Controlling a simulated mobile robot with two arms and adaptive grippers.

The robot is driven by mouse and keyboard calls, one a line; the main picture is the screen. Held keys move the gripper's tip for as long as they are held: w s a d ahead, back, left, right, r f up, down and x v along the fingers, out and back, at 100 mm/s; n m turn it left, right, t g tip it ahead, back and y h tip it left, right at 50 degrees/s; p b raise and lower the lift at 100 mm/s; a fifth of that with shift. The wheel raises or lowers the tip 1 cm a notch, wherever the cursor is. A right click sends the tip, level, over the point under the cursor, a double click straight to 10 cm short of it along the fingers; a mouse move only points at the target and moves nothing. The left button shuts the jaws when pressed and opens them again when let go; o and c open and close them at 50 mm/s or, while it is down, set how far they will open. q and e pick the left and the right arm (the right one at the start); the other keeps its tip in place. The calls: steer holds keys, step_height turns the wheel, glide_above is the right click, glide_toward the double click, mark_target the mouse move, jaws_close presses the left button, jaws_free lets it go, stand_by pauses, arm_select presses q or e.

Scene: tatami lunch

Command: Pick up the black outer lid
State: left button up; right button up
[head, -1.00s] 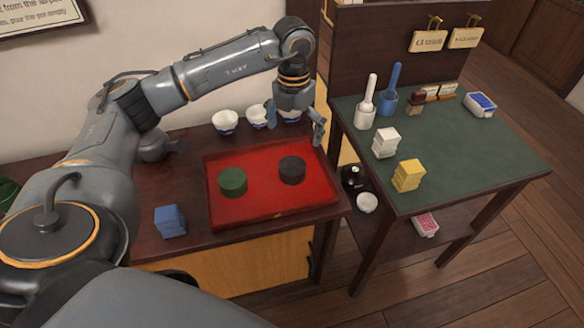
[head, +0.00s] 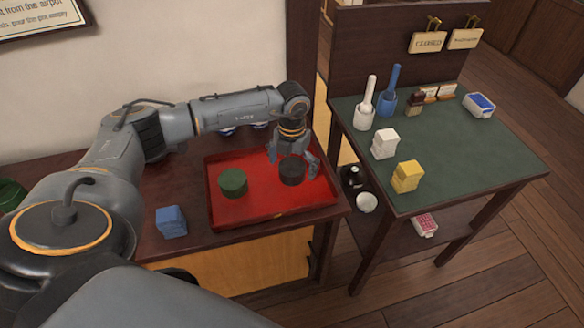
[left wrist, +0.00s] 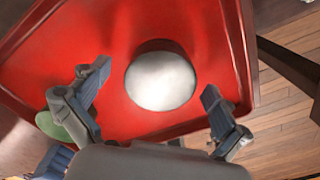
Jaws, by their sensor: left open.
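The black outer lid (head: 292,175) is a short dark cylinder on the right part of the red tray (head: 243,211). In the left wrist view the lid (left wrist: 161,82) shows a pale, glossy round top with a dark side. My left gripper (head: 294,158) is open and empty above the lid. Its fingers stand on either side of the lid; whether they touch it cannot be told. In the left wrist view my left gripper (left wrist: 157,79) has its fingertips spread wider than the lid. My right gripper is not in view.
A green lid (head: 233,182) sits on the tray's left part. A blue stack (head: 171,221) stands left of the tray. Bowls behind the tray are mostly hidden by my arm. A green-topped table (head: 460,155) with white (head: 384,143) and yellow stacks (head: 407,176) stands at right.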

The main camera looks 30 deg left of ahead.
arm_select(q)
steer(key=shift+f, duration=0.1)
steer(key=shift+c, duration=0.2)
steer(key=c, duration=1)
